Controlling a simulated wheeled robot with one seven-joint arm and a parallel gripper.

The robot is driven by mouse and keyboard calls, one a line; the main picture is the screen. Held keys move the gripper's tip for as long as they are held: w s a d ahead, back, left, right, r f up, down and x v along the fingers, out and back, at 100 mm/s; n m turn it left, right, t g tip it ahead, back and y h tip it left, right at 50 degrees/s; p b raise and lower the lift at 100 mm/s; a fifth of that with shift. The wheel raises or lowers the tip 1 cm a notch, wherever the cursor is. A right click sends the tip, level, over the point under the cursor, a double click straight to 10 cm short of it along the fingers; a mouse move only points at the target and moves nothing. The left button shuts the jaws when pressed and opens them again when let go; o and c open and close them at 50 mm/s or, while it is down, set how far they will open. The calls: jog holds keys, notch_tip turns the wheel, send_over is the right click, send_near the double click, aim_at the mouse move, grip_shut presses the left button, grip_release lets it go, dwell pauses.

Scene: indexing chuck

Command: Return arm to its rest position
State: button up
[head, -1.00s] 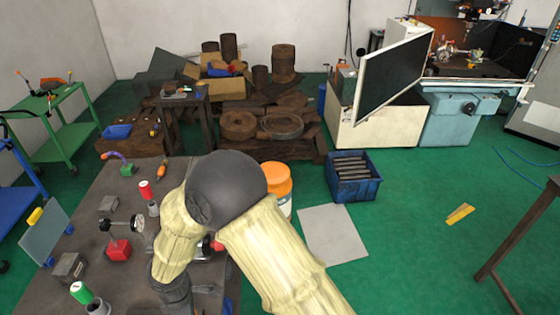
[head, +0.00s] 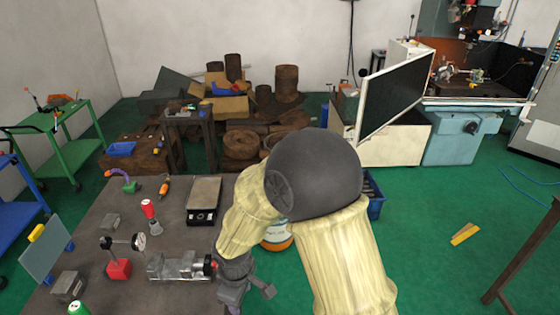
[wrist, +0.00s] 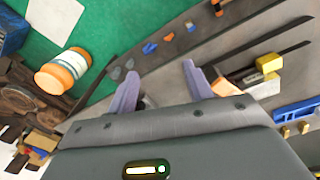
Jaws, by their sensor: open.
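My gripper (head: 247,288) hangs at the right edge of the workbench (head: 150,220) in the head view, with my sleeved arm bent above it. In the wrist view its two pale purple fingers (wrist: 160,85) stand apart with nothing gripped between them. A grey metal chuck or vise-like fixture (head: 180,266) lies on the bench just left of my gripper, apart from it. A red part shows at the fixture's right end, close to my gripper.
The bench also holds a dial gauge on a red base (head: 118,266), a flat scale-like device (head: 203,200) and a red-topped bottle (head: 149,208). An orange-and-white tub (head: 277,236) and a blue crate (head: 374,195) are partly hidden behind my arm.

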jog(key=s+d+r+m, duration=0.1)
jog(key=d+r+m, duration=0.2)
jog(key=d, duration=0.5)
jog(key=s+d+r+m+t, duration=0.1)
jog(key=d+r+m, duration=0.2)
jog(key=d+m, duration=0.3)
jog(key=s+d+r+m, duration=0.1)
jog(key=d+r+m, duration=0.2)
jog(key=d, duration=0.8)
jog(key=shift+s+r+m+t, duration=0.3)
jog(key=shift+r+m+t, duration=0.1)
jog(key=shift+m, duration=0.8)
jog(key=shift+a, duration=0.1)
jog(key=c, duration=0.3)
